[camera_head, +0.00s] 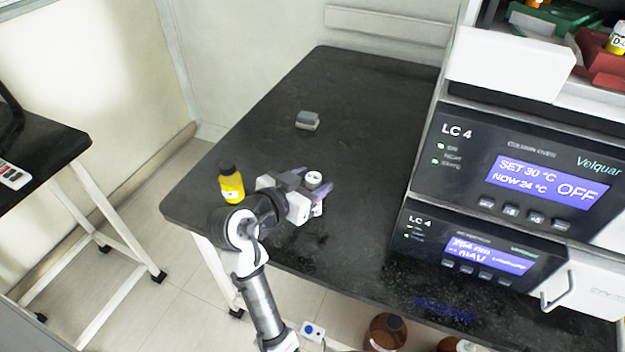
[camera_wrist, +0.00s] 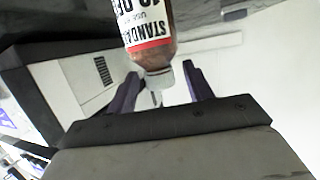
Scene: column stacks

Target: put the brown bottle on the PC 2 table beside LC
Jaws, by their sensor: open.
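A small brown bottle (camera_wrist: 150,55) with a white cap and a white label with a red band fills the top of the wrist view, upside down in that picture. In the head view, its white cap (camera_head: 314,178) shows at my gripper, over the black table (camera_head: 365,130) beside the LC 4 stack. My gripper (camera_head: 313,182) is open, its purple fingers on either side of the bottle; the fingers also show in the wrist view (camera_wrist: 162,88). Most of the bottle's body is hidden by my gripper in the head view. I cannot tell whether the fingers touch it.
A yellow bottle (camera_head: 231,185) with a black cap stands left of my gripper, near the table's left edge. A small grey object (camera_head: 307,120) lies farther back. The LC 4 units (camera_head: 470,180) stand on the right. A larger brown bottle (camera_head: 385,332) is below the table's front edge.

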